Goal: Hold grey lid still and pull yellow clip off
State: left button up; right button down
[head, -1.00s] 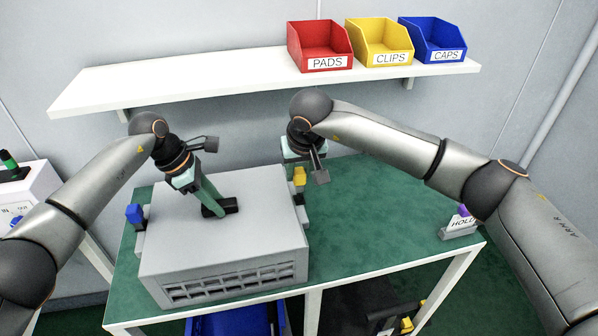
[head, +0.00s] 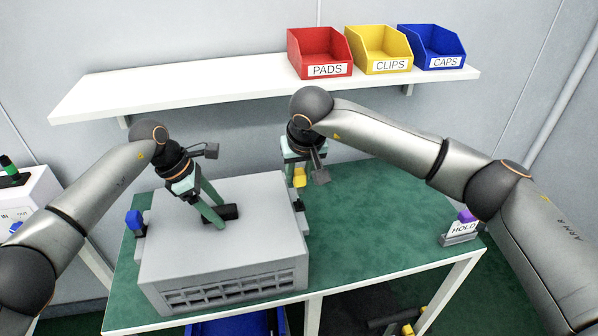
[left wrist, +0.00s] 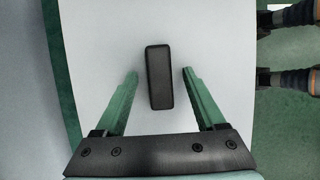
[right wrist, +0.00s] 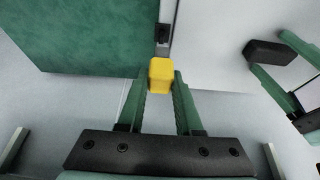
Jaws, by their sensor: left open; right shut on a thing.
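The grey lid (head: 215,255) is the broad top of a grey vented box on the green table, with a black handle (head: 228,212) on it. My left gripper (head: 216,208) is open over the lid. In the left wrist view its fingers (left wrist: 160,76) stand on either side of the handle (left wrist: 158,92), with a gap on each side. My right gripper (right wrist: 161,84) is shut on the yellow clip (right wrist: 160,72) at the lid's right side. The clip (head: 299,179) also shows in the head view, above a grey side bracket. Its contact with the bracket is unclear.
A blue clip (head: 134,218) sits at the box's left side. A small HOLD stand (head: 461,230) with a purple piece is at the table's right edge. Red, yellow and blue bins (head: 432,47) stand on the shelf (head: 200,90).

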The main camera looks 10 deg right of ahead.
pick_arm(q)
jog(key=v, duration=1.2)
